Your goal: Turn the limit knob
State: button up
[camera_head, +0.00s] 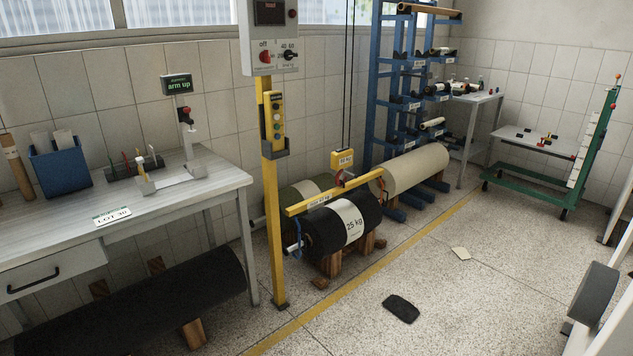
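A grey control box (268,36) is mounted on a yellow post (268,180) at top centre, cut off by the top edge of the picture. On its face, a black knob (290,55) sits at the right by small numbers that seem to include 40 and 60; this looks like the limit knob. Its exact pointer direction is too small to tell. A red knob (265,57) marked "off" is to its left. A dark display (270,12) and a small red button (292,14) are above. My gripper is not in view.
A yellow hoist bar (322,196) hangs at a black roll (342,226) marked 25 kg, right of the post. A pendant (273,115) hangs on the post. A workbench (225,179) stands left. A black mat-like piece (401,308) lies on otherwise mostly open floor.

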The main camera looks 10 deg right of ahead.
aim_at(287, 54)
jog(key=k, duration=0.65)
jog(key=u, duration=0.35)
jog(key=i, duration=1.65)
jog(key=z, duration=0.55)
